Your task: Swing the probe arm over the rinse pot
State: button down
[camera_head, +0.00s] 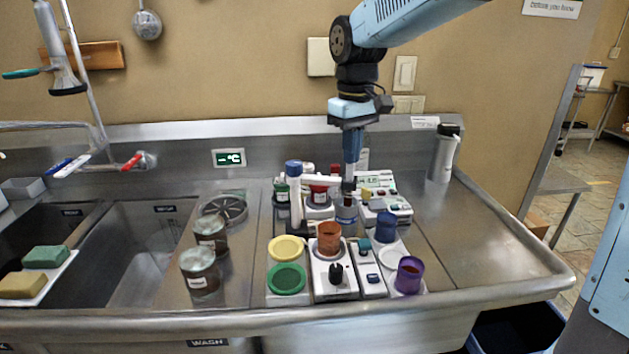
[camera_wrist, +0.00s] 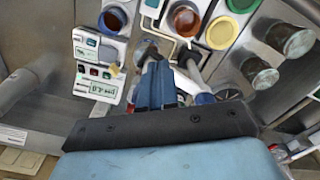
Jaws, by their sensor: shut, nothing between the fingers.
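No pot is readably marked as the rinse pot.
A meter (camera_head: 388,203) with buttons stands right of my gripper. Yellow (camera_head: 286,248) and green (camera_head: 286,279) discs lie front left, near two lidded jars (camera_head: 200,272). A steel flask (camera_head: 444,155) stands at the back right. The counter's right side is clear.

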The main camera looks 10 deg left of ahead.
jog(key=shift+w+d, duration=0.15)
jog(key=shift+w, duration=0.65)
jog(key=shift+w+d, duration=0.1)
jog(key=shift+w, duration=0.65)
jog(key=shift+s, duration=0.8)
jog(key=shift+r, duration=3)
